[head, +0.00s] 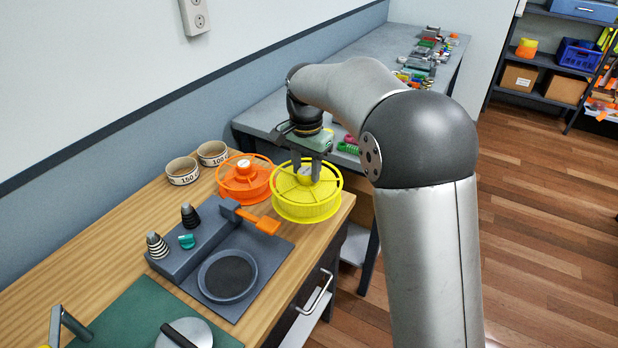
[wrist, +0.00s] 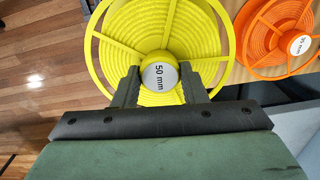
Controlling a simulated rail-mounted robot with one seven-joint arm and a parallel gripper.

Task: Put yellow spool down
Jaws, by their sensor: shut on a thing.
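The yellow spool (head: 306,203) is at the right end of the wooden workbench, near its front edge, upright with its spoked face up. My gripper (head: 309,173) points down from above and is shut on the spool's middle hub. In the wrist view the two fingers sit on either side of the hub, which has a round label reading 50 mm; the yellow spool (wrist: 125,30) fills the top middle there. I cannot tell whether the spool's underside touches the bench.
An orange spool (head: 245,180), labelled 35 mm in the wrist view (wrist: 277,38), lies just left of the yellow one. Two round cups (head: 183,171) stand behind. A grey device with an orange handle (head: 267,225) is in front. A grey table (head: 270,112) with small items lies beyond.

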